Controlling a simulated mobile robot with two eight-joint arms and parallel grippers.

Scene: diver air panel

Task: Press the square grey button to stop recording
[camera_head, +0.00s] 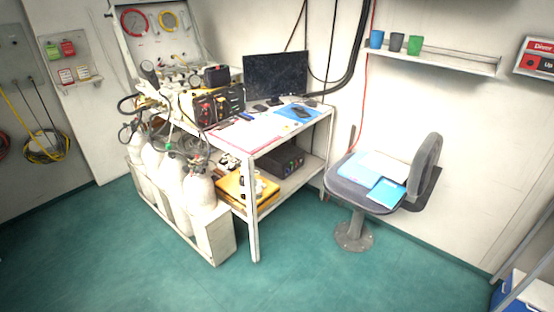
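No square grey button can be made out at this size. On the white desk (253,149) stands a black device with red and orange parts (219,106), left of a dark monitor (276,77). A dark box-shaped unit (284,161) sits on the shelf under the desk top. Its front is too small to read. Neither of my grippers is in view.
White cylinders (171,185) stand in a low white rack left of the desk. A grey swivel chair (427,153) with papers and blue folders on its seat stands to the right. The green floor (300,270) in front is clear. A blue cooler (512,299) is at the lower right.

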